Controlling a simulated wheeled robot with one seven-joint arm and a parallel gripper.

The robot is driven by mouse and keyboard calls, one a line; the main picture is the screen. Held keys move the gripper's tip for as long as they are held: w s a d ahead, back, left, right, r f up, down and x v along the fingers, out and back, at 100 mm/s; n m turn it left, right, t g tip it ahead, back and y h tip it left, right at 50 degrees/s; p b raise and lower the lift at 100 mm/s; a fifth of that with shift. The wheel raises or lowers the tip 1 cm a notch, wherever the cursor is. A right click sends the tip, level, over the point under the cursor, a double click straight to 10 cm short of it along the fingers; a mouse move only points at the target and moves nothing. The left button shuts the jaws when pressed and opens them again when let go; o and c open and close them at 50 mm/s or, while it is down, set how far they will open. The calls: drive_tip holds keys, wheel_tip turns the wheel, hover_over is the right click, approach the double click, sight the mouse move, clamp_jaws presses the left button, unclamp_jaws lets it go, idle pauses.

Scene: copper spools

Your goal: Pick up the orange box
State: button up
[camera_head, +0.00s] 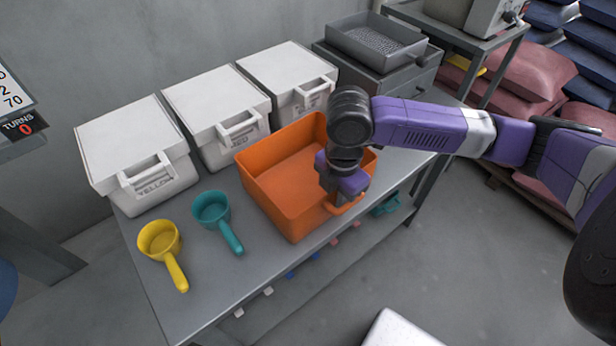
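The orange box (269,199) is an open, empty-looking bin standing upright on the grey table. An orange handle juts from its near right side, partly hidden by my gripper. My gripper (341,199) points down at the end of my purple arm, right at that handle and the box's near right wall. The fingers are mostly hidden, so I cannot tell whether they are closed on the handle or only around it. My arm also covers the box's far right corner.
White lidded bins (137,148) stand along the back of the table (205,292). A yellow scoop (162,247) and a teal scoop (214,214) lie left of the box. A grey tray (372,44) of small pieces stands at the back right. Open floor lies to the right.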

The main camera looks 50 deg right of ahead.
drive_tip(key=shift+f, duration=0.2)
clamp_jaws()
drive_tip(key=shift+r, duration=0.1)
idle(1.5)
wheel_tip(320, 180, up, 20)
drive_tip(key=p, duration=0.1)
idle(0.3)
